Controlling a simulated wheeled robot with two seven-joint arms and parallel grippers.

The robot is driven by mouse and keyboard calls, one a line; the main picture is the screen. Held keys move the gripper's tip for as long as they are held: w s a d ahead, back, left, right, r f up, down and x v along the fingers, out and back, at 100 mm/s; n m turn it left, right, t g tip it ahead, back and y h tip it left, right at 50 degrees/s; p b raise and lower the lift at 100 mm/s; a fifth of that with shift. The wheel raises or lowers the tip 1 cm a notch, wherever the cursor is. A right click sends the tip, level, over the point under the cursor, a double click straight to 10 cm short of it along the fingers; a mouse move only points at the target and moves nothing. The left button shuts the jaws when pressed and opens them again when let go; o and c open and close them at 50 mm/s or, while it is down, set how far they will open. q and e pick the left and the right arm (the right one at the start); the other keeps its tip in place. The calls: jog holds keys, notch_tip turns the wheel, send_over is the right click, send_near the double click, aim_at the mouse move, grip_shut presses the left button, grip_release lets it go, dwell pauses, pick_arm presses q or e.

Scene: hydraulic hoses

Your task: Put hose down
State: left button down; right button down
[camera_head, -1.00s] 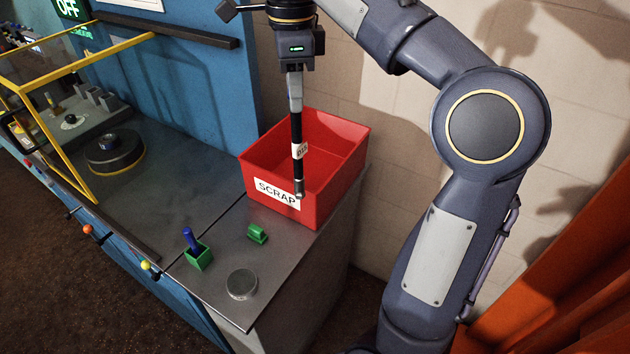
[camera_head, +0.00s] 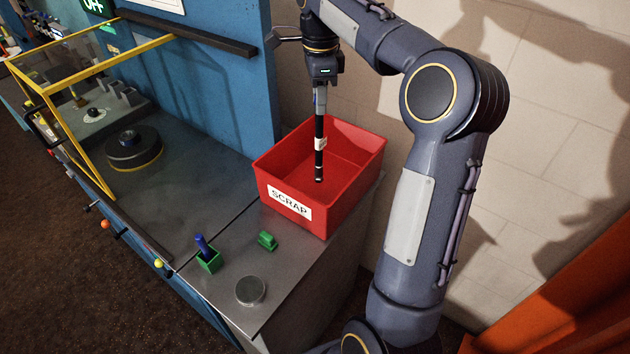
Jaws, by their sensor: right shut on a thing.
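The hose (camera_head: 319,130) is a short black tube with a white label band and a metal end. It hangs upright from my right gripper (camera_head: 320,88), which is shut on its upper end. The hose's lower end appears over the open red scrap bin (camera_head: 289,205), in front of the bin's inside; how deep it reaches is hard to tell. The bin stands on the grey bench top and has a white "SCRAP" label on its front. My left gripper is not in view.
On the bench are a green holder (camera_head: 208,260) with a blue item, a small green block (camera_head: 267,240) and a round metal disc (camera_head: 250,290). A yellow-framed guard (camera_head: 60,120) and a blue machine panel (camera_head: 230,85) stand left. A wall is behind the bin.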

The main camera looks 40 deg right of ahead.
aim_at(319, 137)
jog(key=f, duration=0.6)
jog(key=shift+w+d+f+p, duration=0.2)
jog(key=shift+f+p, duration=0.1)
jog(key=shift+f, duration=0.1)
notch_tip(319, 137, down, 3)
jog(key=shift+f, duration=0.25)
jog(key=shift+a, duration=0.1)
jog(key=shift+f, duration=0.15)
jog(key=c, duration=1.2)
grip_release()
jog(key=shift+c, duration=0.2)
